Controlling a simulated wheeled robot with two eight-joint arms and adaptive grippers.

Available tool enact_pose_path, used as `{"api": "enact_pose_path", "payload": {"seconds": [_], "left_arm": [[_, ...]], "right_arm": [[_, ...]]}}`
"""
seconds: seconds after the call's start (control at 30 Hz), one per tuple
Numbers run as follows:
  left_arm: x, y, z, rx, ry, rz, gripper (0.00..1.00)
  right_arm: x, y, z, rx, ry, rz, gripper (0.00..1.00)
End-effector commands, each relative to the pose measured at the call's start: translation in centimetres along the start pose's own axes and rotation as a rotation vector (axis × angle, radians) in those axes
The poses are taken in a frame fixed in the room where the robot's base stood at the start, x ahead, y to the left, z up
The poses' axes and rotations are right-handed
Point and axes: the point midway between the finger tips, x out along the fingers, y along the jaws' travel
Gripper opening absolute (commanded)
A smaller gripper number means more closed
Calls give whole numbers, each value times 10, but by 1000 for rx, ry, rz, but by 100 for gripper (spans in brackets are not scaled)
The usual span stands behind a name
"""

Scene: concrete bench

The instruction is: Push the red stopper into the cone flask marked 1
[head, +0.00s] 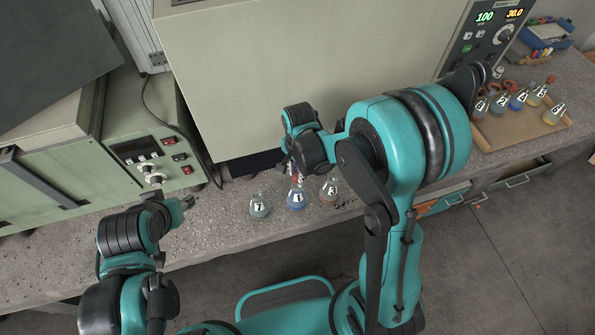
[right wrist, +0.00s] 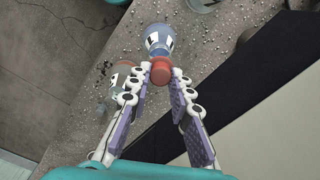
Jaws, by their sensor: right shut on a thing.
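The cone flask marked 1 (head: 297,200) holds blue liquid and stands upright on the bench, between two other flasks. It also shows in the right wrist view (right wrist: 157,38). My right gripper (head: 295,172) is above this flask, shut on the red stopper (right wrist: 161,72), which sits between its fingertips. In the right wrist view the stopper overlaps the flask's neck. I cannot tell whether it is inside the mouth or just over it. My left gripper (head: 185,203) is off to the left, away from the flasks; its jaws are too small to read.
A flask with a label like 7 (head: 259,208) stands left of flask 1, and flask 3 (head: 329,192) stands close on its right. A large beige machine (head: 300,70) rises behind. A tray (head: 515,128) with several flasks lies far right. The bench's front edge is near.

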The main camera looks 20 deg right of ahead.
Motion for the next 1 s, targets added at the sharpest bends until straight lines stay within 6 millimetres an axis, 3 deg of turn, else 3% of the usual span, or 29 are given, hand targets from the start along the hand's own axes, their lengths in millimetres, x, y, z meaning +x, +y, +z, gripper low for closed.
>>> {"api": "enact_pose_path", "payload": {"seconds": [0.57,1.0], "left_arm": [[3,0,2,0,0,0,40],[14,0,10,0,0,0,40]], "right_arm": [[3,0,0,0,0,0,7],[16,0,0,0,0,0,7]]}}
